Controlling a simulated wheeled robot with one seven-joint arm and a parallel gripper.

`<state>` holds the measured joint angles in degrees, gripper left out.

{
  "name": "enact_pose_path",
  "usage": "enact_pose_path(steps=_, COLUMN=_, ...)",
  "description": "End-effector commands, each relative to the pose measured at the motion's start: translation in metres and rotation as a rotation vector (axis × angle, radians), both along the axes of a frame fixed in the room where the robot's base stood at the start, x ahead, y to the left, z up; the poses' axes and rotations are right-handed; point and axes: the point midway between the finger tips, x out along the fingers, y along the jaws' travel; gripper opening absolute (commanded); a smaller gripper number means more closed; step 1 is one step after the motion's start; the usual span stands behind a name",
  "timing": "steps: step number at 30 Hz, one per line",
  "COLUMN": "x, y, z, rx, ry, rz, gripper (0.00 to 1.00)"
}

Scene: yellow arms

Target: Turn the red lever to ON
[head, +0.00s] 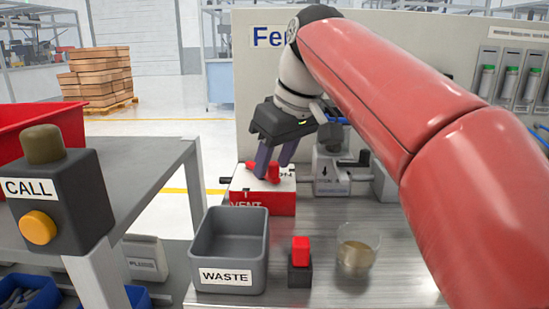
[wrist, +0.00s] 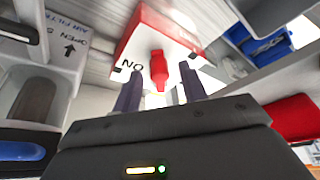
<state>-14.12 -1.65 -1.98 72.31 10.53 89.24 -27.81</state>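A red and white box (head: 262,203) marked VENT stands at the back of the metal bench, with the letters ON at the right of its white top. The red lever (head: 274,171) is on that top. My gripper (head: 271,168) reaches down from above, its two dark purple fingers apart and astride part of the lever. In the wrist view, a red part of the lever (wrist: 158,70) shows between the fingers (wrist: 160,82), and more red shows by the right finger. I cannot tell whether either finger touches it. The fingers partly hide the lever, so its exact angle is unclear.
A grey WASTE bin (head: 231,280), a red-topped block (head: 300,262) and a glass cup (head: 357,250) stand in front of the box. A grey air filter unit (head: 332,170) stands close at its right. A panel (head: 430,60) rises behind.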

Motion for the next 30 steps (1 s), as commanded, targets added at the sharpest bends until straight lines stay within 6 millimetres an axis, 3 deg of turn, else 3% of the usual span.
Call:
enact_pose_path(steps=8, x=-0.001, y=-0.001, z=0.003, rx=0.000, ry=0.001, rz=-0.001, gripper=0.42)
enact_pose_path(steps=21, x=-0.019, y=-0.017, z=0.063, rx=0.000, ry=-0.001, rz=-0.001, gripper=0.42)
enact_pose_path(steps=30, x=-0.023, y=-0.020, z=0.072, rx=0.000, ry=0.001, rz=0.000, gripper=0.42)
